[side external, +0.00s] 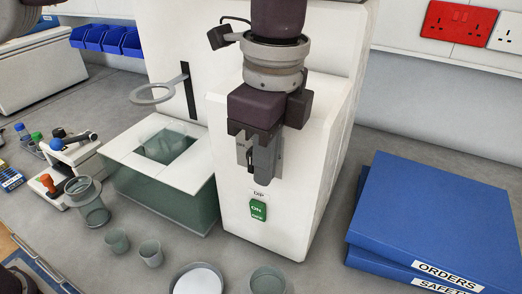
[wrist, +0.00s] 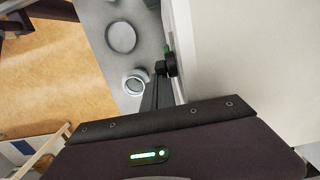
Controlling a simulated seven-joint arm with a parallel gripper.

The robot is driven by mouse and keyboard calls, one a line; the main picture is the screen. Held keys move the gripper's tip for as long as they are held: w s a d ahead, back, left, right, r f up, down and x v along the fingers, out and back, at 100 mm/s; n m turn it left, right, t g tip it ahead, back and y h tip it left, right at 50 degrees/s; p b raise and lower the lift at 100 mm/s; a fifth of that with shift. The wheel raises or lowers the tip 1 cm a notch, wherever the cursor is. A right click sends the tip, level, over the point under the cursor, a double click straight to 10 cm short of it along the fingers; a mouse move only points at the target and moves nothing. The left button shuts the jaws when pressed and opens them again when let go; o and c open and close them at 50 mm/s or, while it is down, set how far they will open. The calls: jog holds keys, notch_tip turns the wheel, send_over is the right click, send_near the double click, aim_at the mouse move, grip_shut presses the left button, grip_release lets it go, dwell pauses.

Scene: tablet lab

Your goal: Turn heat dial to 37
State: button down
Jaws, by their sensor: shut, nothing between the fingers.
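The white machine (side external: 300,160) stands upright in the middle of the side view, with a green ON/OFF switch (side external: 258,210) and a small label reading DIP (side external: 260,194) on its front. My gripper (side external: 262,172) is shut and empty, pointing down in front of this face, just above the label. In the side view no heat dial shows; my gripper covers that part of the face. In the wrist view a dark round knob (wrist: 171,64), possibly the dial, sticks out of the white face. My fingertips (wrist: 158,75) are close to it; contact cannot be told. No dial numbers are readable.
A clear bath (side external: 150,210) with a white lid stands left of the machine, below a ring holder (side external: 152,94). Small beakers (side external: 150,252) and round dishes (side external: 197,280) stand in front. Blue binders (side external: 430,220) lie to the right. Grey bench between machine and binders is clear.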

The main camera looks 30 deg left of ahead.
jog(key=shift+r, duration=0.1)
dwell(0.7)
jog(key=shift+r, duration=0.7)
